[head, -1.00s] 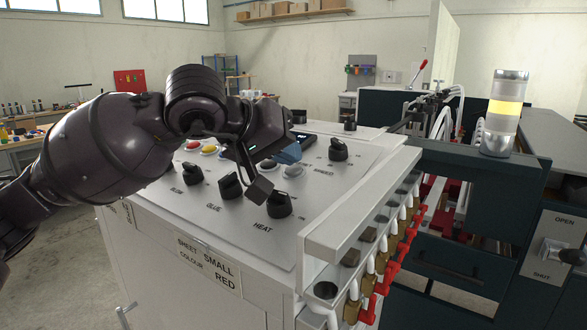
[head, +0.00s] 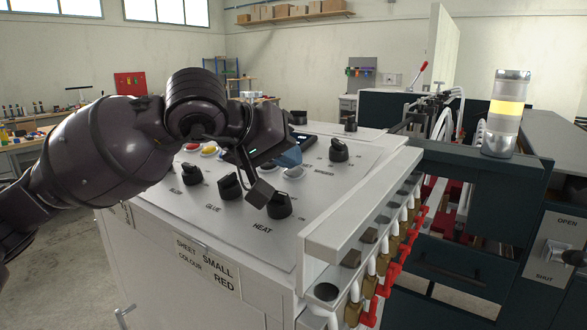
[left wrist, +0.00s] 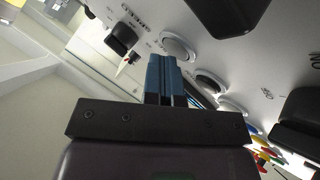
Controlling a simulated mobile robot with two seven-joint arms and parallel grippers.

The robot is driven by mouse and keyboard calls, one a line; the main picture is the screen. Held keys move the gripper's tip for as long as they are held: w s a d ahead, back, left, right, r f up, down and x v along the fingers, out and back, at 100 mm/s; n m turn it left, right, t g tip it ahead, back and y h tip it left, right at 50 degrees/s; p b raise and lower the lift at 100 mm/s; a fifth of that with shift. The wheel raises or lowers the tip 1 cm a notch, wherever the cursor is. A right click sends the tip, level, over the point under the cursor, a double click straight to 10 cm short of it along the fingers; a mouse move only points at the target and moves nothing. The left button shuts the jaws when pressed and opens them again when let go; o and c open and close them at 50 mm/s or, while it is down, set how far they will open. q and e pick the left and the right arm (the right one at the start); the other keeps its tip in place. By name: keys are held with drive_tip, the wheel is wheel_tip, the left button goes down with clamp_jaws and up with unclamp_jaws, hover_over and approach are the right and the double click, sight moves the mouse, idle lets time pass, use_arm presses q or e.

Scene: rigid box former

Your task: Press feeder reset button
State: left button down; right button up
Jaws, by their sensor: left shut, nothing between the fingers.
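My left gripper (head: 289,157) is shut and empty, its blue fingers over the grey control panel (head: 225,215). A row of round push buttons runs under the gripper: a red button (head: 191,147), a yellow button (head: 209,151) and a pale button (head: 294,173) close to the fingertips. In the left wrist view the blue fingers (left wrist: 165,72) point at the panel beside a pale button (left wrist: 178,46) and a dark-centred button (left wrist: 211,82). I cannot read which one is feeder reset, nor tell whether the fingertips touch the panel. My right gripper is not in view.
Black knobs (head: 279,205) for glue and heat stand in front of the gripper, another knob (head: 339,150) to its right. A raised white rail (head: 355,205) borders the panel. A lit stack lamp (head: 505,112) stands at the right.

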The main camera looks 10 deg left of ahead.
sight(286, 178)
use_arm(q)
drive_tip(key=shift+s+a+r, duration=0.1)
drive_tip(key=shift+s+r, duration=0.05)
drive_tip(key=shift+r, duration=0.65)
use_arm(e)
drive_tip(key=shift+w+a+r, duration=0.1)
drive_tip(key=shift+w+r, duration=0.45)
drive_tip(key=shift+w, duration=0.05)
use_arm(q)
drive_tip(key=shift+r+p, duration=0.1)
drive_tip(key=shift+p, duration=0.2)
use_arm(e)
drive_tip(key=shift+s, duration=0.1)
use_arm(q)
drive_tip(key=shift+s+r+p, duration=0.2)
drive_tip(key=shift+r+p, duration=0.15)
drive_tip(key=shift+r, duration=0.6)
drive_tip(key=r, duration=0.1)
drive_tip(key=r+p, duration=0.1)
drive_tip(key=shift+s+a+r, duration=0.2)
drive_tip(key=shift+s+r, duration=0.1)
drive_tip(key=shift+r, duration=0.05)
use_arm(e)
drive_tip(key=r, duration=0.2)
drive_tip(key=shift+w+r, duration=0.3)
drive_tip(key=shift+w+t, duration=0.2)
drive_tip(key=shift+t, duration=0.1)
